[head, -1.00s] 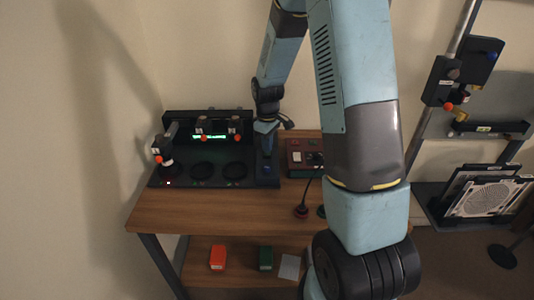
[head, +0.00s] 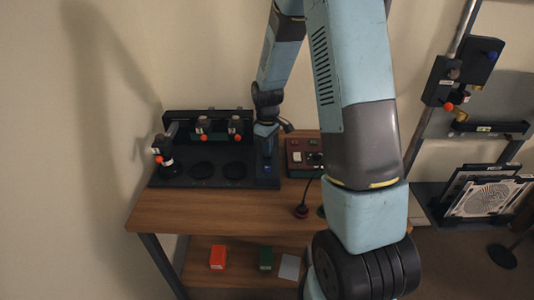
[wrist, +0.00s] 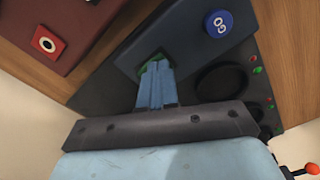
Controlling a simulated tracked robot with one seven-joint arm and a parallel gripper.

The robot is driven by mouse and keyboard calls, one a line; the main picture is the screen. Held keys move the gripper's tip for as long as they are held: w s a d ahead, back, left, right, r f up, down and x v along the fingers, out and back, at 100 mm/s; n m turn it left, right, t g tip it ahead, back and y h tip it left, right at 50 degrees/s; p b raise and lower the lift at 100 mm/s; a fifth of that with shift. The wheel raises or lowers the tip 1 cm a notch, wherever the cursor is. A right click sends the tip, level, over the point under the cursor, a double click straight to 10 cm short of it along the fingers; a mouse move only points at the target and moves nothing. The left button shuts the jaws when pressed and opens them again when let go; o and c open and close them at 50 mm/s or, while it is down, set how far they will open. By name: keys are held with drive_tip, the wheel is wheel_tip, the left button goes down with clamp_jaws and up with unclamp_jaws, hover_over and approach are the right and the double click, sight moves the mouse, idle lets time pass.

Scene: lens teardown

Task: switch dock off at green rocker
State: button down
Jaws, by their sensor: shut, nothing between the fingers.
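The black dock (head: 215,180) sits on the back left of the wooden table, its display bar dark. The green rocker (wrist: 143,68) is on the dock's raised dark blue panel and is mostly hidden by my fingertips. My gripper (wrist: 155,68) is shut and empty, with its blue fingertips at the rocker, seemingly touching it. In the head view my gripper (head: 267,158) points down at the dock's right end. Which way the rocker is tipped cannot be told.
A blue GO button (wrist: 219,24) is close to the rocker on the same panel. A dark red box (head: 301,155) stands right of the dock. Lens units with orange knobs (head: 235,128) stand at the dock's back.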

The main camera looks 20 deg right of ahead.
wheel_tip(320, 180, up, 7)
idle(1.1)
drive_tip(key=s+r+m+t, duration=0.35)
drive_tip(key=s+r, duration=0.75)
drive_tip(key=r, duration=0.5)
drive_tip(key=s+r+m+t, duration=0.1)
drive_tip(key=s+r, duration=0.3)
drive_tip(key=s, duration=0.4)
drive_tip(key=s+r+m+t, duration=0.1)
drive_tip(key=s+r+m, duration=0.2)
drive_tip(key=s, duration=0.6)
drive_tip(key=shift+s+r+m, duration=0.15)
drive_tip(key=shift+r+m, duration=0.2)
drive_tip(key=shift+m, duration=0.1)
drive_tip(key=c, duration=1.8)
unclamp_jaws()
